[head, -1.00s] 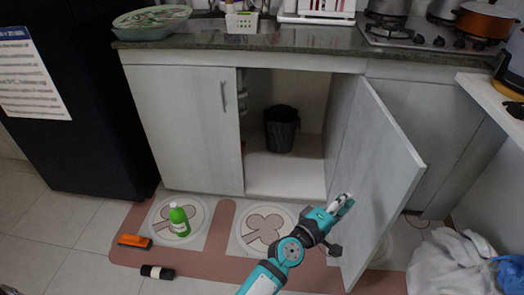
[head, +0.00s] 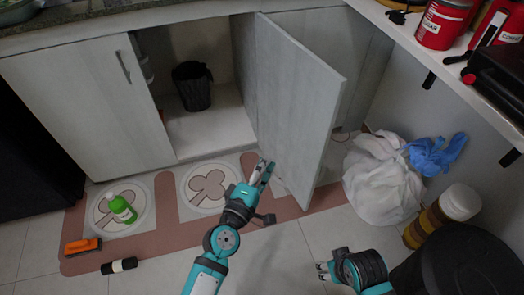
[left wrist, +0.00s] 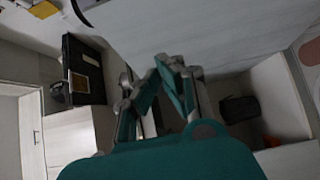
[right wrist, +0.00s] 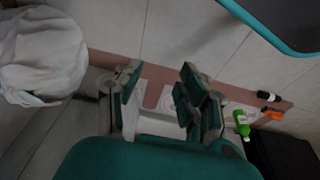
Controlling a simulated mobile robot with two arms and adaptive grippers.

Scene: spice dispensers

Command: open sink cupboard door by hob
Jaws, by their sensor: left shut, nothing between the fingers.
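The cupboard door by the hob (head: 292,100) stands swung wide open, its free edge toward me. It shows in the left wrist view as a pale panel (left wrist: 210,30). The open cupboard (head: 205,135) is pale inside and holds a dark bin (head: 192,88). My left gripper (head: 262,172) is shut and empty, close to the lower inner side of the door; I cannot tell if it touches. The door's handle is not in sight. My right gripper (head: 328,270) is low over the floor at the front, apart from the door; in the right wrist view its fingers (right wrist: 158,95) are spread and empty.
The left cupboard door (head: 75,95) is closed. A green bottle (head: 122,209), an orange brush (head: 82,246) and a black bottle (head: 119,265) are on the floor at left. White bags (head: 382,180), a jar (head: 440,215) and a dark round bin (head: 475,262) stand at right.

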